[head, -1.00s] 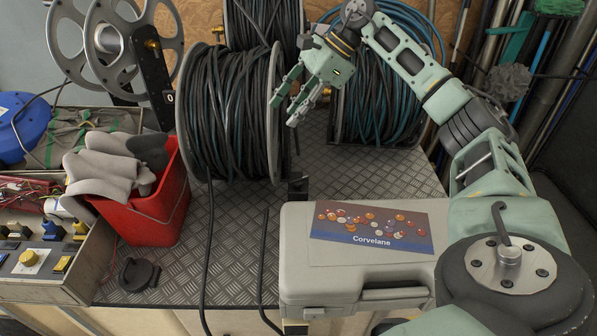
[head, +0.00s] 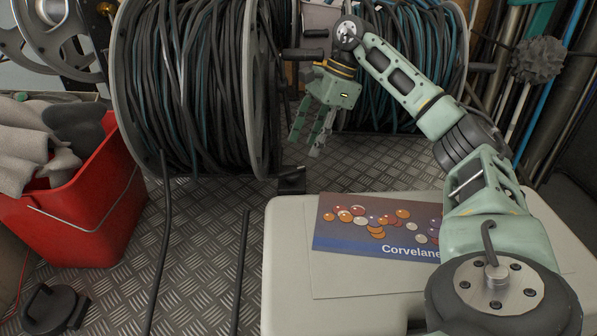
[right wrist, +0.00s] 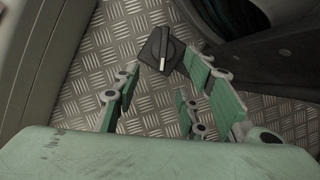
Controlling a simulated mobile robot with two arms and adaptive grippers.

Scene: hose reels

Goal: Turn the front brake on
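The front brake (head: 291,183) is a small dark block on the metal floor plate, beside the right foot of the front reel (head: 195,85). In the right wrist view the brake (right wrist: 161,50) is a black square base with a knob or lever that has a pale stripe; its setting is hard to tell. My right gripper (head: 306,146) points down above and slightly right of the brake in the head view. In the right wrist view the open fingers (right wrist: 163,80) spread on either side, with the brake beyond their tips, and nothing is between them. My left gripper is not in view.
A grey case (head: 290,280) with a Corvelane sheet (head: 380,225) lies close in front of the brake. A second reel (head: 405,70) stands behind my right gripper. A red bucket (head: 90,215) and loose hose ends lie to the left.

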